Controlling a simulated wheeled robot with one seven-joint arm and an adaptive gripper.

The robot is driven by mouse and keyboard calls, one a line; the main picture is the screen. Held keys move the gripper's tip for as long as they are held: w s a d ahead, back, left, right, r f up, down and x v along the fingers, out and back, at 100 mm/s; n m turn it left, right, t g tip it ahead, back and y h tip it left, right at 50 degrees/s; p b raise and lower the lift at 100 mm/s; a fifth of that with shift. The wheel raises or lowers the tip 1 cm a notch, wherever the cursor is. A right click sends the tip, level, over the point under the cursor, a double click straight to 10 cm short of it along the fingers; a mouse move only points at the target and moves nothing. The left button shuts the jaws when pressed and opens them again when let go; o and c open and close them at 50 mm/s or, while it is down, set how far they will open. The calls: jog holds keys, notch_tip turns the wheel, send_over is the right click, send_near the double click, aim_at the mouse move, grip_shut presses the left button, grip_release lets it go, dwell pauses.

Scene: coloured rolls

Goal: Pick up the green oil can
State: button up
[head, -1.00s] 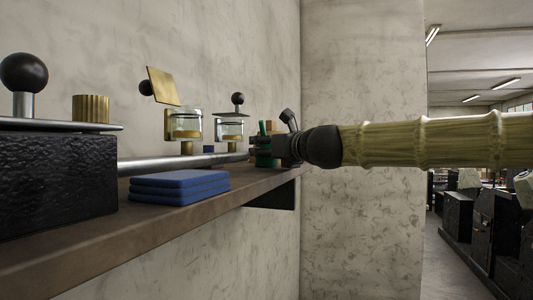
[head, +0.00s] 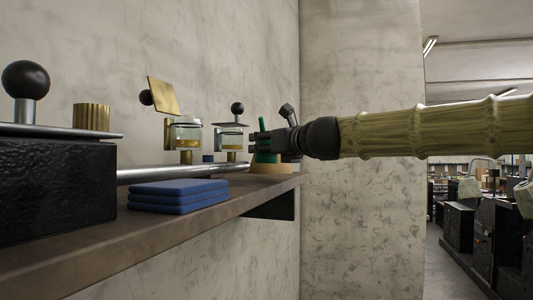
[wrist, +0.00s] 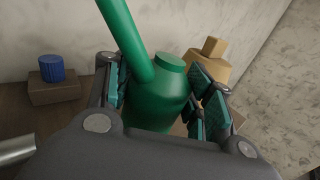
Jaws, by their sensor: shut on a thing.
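The green oil can (wrist: 158,103) has a rounded body and a long slanted spout, and it stands between the two jaws in the wrist view. My gripper (wrist: 166,92) is shut on its body, with teal pads on both sides. In the head view, my gripper (head: 262,143) reaches in from the right at the far end of the shelf and hides part of the green can (head: 265,157). The can appears raised a little off the shelf, and its underside is not clearly seen.
A tan object (wrist: 207,66) stands just behind the can, close to the jaws. A blue ribbed cap (wrist: 51,68) sits on a brown block at left. The shelf (head: 170,235) also holds a blue stack (head: 178,193), a metal rod (head: 175,171) and glass cups. The wall is close behind.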

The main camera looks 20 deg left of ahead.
jog(key=v, duration=0.1)
jog(key=b+v, duration=0.1)
jog(key=v, duration=0.3)
jog(key=shift+s+r, duration=0.15)
jog(key=shift+r, duration=0.2)
jog(key=r+b+v, duration=0.1)
jog(key=b+v, duration=0.1)
jog(key=v, duration=0.8)
jog(key=shift+s, duration=0.45)
jog(key=shift+s+d, duration=0.1)
jog(key=shift+d, duration=0.05)
jog(key=shift+r, duration=0.15)
dwell(0.5)
jog(key=s+a+r+m+t+h, duration=0.2)
jog(key=s+a+r+t+h, duration=0.1)
jog(key=s+a+r, duration=0.5)
jog(key=a+r, duration=0.3)
jog(key=r, duration=0.1)
jog(key=shift+h, duration=0.3)
dwell(0.5)
jog(key=shift+s+a+r, duration=0.1)
jog(key=shift+r, duration=0.05)
